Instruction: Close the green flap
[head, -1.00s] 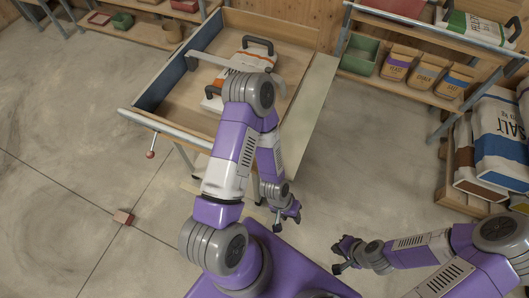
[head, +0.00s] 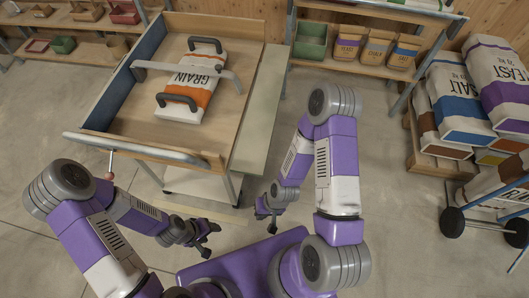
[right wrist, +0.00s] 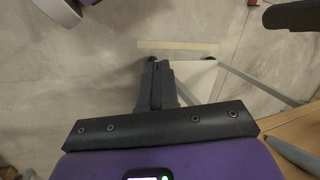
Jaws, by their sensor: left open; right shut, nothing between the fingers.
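The feed mixer is an open wooden box on legs, with its pale greenish flap (head: 262,115) standing out along the box's right side. My right gripper (head: 265,213) is shut and empty, low and in front of the flap's near end. In the right wrist view its closed fingers (right wrist: 155,85) point at the floor. My left gripper (head: 207,243) is open and empty, to the left of the right one and nearer my base. Neither gripper touches the flap.
A grain sack (head: 192,85) lies in the box, under a grey bar (head: 185,72). A red-knobbed lever (head: 109,175) is at the near left. Shelves with bags (head: 375,48) stand behind right, stacked sacks (head: 465,105) at right. Floor right of the flap is clear.

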